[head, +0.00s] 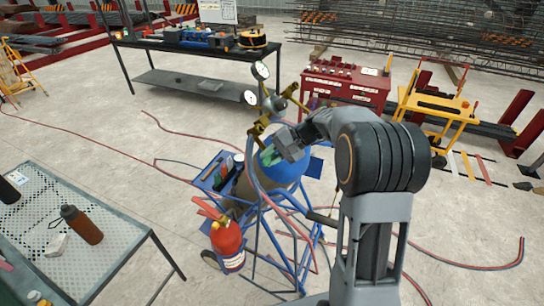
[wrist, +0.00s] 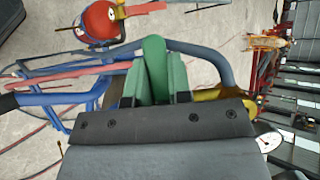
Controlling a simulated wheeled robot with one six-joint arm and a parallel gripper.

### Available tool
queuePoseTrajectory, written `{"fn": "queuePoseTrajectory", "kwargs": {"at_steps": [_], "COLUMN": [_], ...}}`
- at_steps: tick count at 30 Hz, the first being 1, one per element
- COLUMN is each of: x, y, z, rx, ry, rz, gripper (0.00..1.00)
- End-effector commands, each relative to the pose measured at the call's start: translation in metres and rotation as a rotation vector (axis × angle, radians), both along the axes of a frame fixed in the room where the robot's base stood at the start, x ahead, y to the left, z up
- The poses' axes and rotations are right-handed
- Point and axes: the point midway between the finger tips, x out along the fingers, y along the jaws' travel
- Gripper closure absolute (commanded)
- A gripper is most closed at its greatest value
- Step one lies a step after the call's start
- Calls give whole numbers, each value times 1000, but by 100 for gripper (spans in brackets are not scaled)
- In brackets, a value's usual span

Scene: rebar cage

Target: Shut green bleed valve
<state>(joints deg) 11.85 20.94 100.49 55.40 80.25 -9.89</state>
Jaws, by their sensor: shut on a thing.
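The green bleed valve (wrist: 154,62) shows in the wrist view as a bright green upright piece between the two fingers of my gripper (wrist: 155,85). My gripper is shut on it. In the head view my gripper (head: 272,154) is at the top of the blue gas cylinder (head: 287,171), just below the brass regulator (head: 257,131). Only a little green shows there, and the gripper hides most of the valve. The valve's exact angle and its stem cannot be told.
Two round gauges (head: 261,70) rise above the regulator, close to my gripper. Hoses loop around the blue cart (head: 262,238). A red fire extinguisher (head: 227,245) hangs on the cart. A mesh table (head: 118,247) stands at left, and a red tool chest (head: 345,88) stands behind.

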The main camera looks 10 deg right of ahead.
Motion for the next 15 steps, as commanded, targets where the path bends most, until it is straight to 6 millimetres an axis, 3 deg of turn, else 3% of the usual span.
{"fn": "queuePoseTrajectory", "kwargs": {"at_steps": [1,2,9,15], "x": [-1,-1,-1,0], "y": [0,0,-1,-2], "z": [1,1,0,0], "rx": [4,4,3,2], "ry": [5,5,4,3], "rz": [1,1,-1,-3], "gripper": [100,80,57,55]}}
